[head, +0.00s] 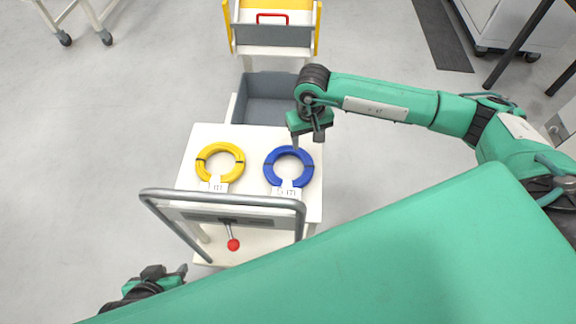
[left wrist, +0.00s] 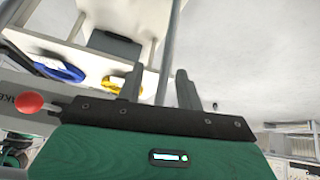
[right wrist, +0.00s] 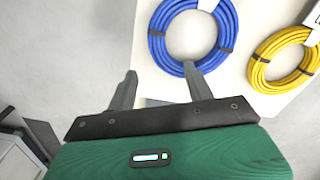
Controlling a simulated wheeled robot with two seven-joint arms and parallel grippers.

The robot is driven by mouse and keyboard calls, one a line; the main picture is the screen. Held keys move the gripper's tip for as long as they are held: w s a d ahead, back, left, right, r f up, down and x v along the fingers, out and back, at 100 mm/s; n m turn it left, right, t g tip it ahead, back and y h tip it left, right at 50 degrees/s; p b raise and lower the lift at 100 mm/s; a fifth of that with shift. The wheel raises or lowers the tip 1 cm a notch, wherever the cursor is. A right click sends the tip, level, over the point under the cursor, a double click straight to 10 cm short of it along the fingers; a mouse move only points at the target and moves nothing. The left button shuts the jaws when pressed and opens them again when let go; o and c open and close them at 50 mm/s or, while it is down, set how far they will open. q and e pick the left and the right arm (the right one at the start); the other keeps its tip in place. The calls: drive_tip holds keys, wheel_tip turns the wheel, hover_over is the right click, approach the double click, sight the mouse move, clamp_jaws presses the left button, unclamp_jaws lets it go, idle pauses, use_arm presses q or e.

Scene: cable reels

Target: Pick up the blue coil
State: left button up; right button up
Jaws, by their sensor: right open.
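The blue coil (head: 307,172) lies flat on the right half of the white cart top (head: 232,133), with a white tag at its near side. My right gripper (head: 306,140) is open and empty over the coil's far edge. In the right wrist view the blue coil (right wrist: 157,47) lies beyond the open fingers (right wrist: 160,82), one fingertip overlapping its rim in the picture. My left gripper (head: 172,276) is low at the left, beside the cart's near end. In the left wrist view its fingers (left wrist: 158,85) are apart, with a grey bar showing between them.
A yellow coil (head: 204,174) lies left of the blue one. The cart's grey handle (head: 222,196) and a red knob (head: 233,245) are at its near side. A grey bin (head: 262,88) and a yellow-sided trolley (head: 272,35) stand beyond.

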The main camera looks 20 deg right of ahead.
sight(308, 160)
wheel_tip(308, 160, down, 4)
drive_tip(key=shift+r, duration=0.25)
drive_tip(key=f, duration=0.5)
drive_tip(key=shift+s+d+f+b, duration=0.1)
drive_tip(key=shift+s+d+b, duration=0.05)
drive_tip(key=shift+s+b, duration=0.25)
clamp_jaws()
use_arm(q)
drive_tip(key=shift+w+d+f+t+h, duration=0.2)
drive_tip(key=shift+w+d+t+h, duration=0.1)
drive_tip(key=shift+w+d+t, duration=0.25)
use_arm(e)
drive_tip(key=shift+w, duration=0.1)
